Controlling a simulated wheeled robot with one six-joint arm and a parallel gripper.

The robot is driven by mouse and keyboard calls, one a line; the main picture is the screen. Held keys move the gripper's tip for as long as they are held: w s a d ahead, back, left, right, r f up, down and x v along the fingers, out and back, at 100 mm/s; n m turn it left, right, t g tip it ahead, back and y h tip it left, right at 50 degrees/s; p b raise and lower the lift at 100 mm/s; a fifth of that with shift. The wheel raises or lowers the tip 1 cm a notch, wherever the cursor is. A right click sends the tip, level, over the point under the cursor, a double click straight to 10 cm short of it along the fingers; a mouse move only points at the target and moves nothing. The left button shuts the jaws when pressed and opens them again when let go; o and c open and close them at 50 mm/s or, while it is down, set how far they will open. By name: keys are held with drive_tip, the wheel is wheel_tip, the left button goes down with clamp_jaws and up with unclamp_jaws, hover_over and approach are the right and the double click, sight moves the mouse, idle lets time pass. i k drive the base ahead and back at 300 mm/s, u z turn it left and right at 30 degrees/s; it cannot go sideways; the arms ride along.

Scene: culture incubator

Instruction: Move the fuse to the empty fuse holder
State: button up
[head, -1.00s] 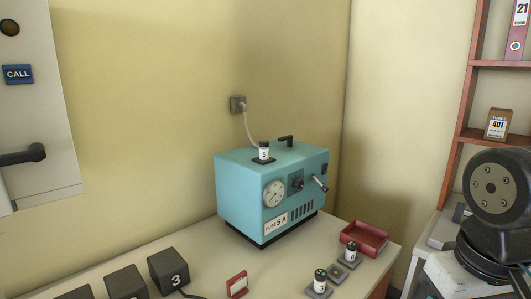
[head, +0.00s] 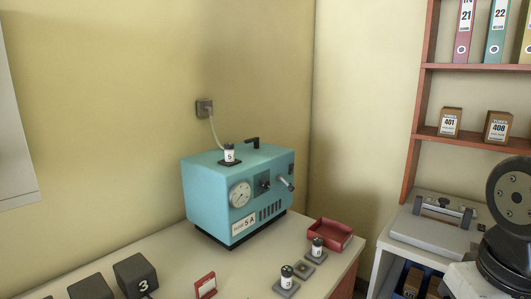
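A white fuse with a dark cap (head: 230,152) marked 5 stands upright in a dark holder (head: 229,161) on top of the teal incubator (head: 212,193). The incubator's front label reads 5 A. On the table stand two more capped fuses in grey holders, a front one (head: 286,275) with a pale mark on its cap and a back one (head: 317,247). Between them is a small square grey holder (head: 303,268) with no fuse in it. My gripper is not in view; a dark round part of my arm shows at the right edge.
A red tray (head: 330,235) sits at the table's back right corner. A red framed card (head: 205,286) and dark numbered blocks (head: 136,275) stand at the front left. A grey device (head: 433,223) is on a side cabinet, below a shelf (head: 470,140) with boxes and binders.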

sight(229, 152)
drive_tip(key=z, duration=0.85)
drive_tip(key=k, duration=1.15)
drive_tip(key=z, duration=0.55)
drive_tip(key=i, duration=1.6)
drive_tip(key=u, duration=1.6)
drive_tip(key=i, duration=0.95)
drive_tip(key=u, duration=1.05)
